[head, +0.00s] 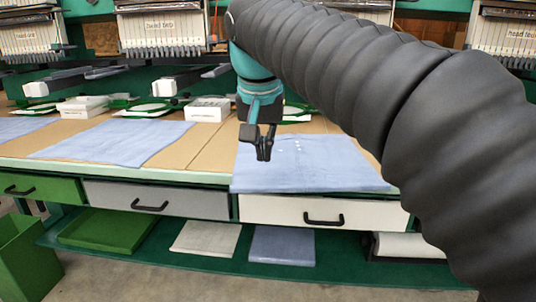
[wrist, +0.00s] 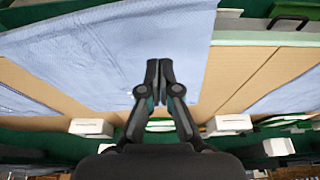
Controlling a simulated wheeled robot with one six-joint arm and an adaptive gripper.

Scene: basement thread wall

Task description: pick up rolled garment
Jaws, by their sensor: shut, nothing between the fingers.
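No garment that is clearly rolled shows on the table. A white roll (head: 408,246) lies on the lower shelf at the right, partly hidden behind my arm; I cannot tell whether it is a garment. A flat light-blue cloth (head: 325,172) lies on the table and hangs slightly over its front edge. My gripper (head: 264,152) points down over this cloth, shut and empty. In the wrist view, my gripper (wrist: 159,68) has its fingertips together in front of the blue cloth (wrist: 85,55). The gap between fingertips and cloth is hard to judge.
More flat blue cloths (head: 115,141) lie to the left. Small white boxes (head: 208,110) and embroidery heads (head: 162,30) stand behind. Closed drawers (head: 290,211) run below the tabletop. The lower shelf holds a green tray (head: 105,232) and folded cloths (head: 282,246). A green bin (head: 25,260) stands at left.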

